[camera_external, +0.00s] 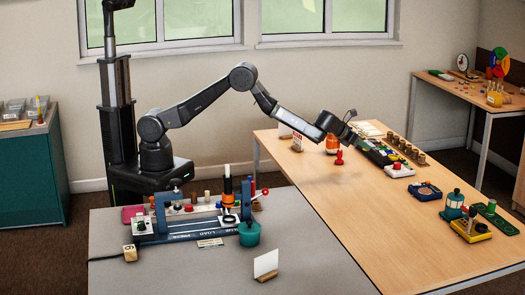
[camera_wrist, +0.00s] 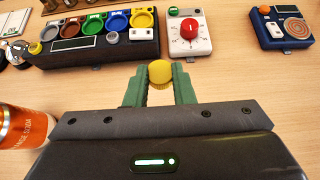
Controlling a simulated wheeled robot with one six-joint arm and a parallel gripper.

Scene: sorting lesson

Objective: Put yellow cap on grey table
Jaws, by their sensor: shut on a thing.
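The yellow cap (camera_wrist: 160,74) is round with a ribbed side and sits between the two green fingertips of my gripper (camera_wrist: 160,84) in the wrist view. My gripper is shut on it, and the cap is over the wooden table. In the external view my wrist hangs above the left part of the wooden table; the fingers and the cap are too small to make out there. The grey table (camera_external: 190,277) stands in the front left of the external view, with much of its near surface bare.
A blue press frame (camera_external: 190,232), a teal cup (camera_external: 249,234) and a white card (camera_external: 266,264) stand on the grey table. On the wooden table (camera_external: 350,205), an orange bottle (camera_wrist: 24,127) is left of my gripper; a sorting tray (camera_wrist: 98,42) and red-dial box (camera_wrist: 189,32) lie ahead.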

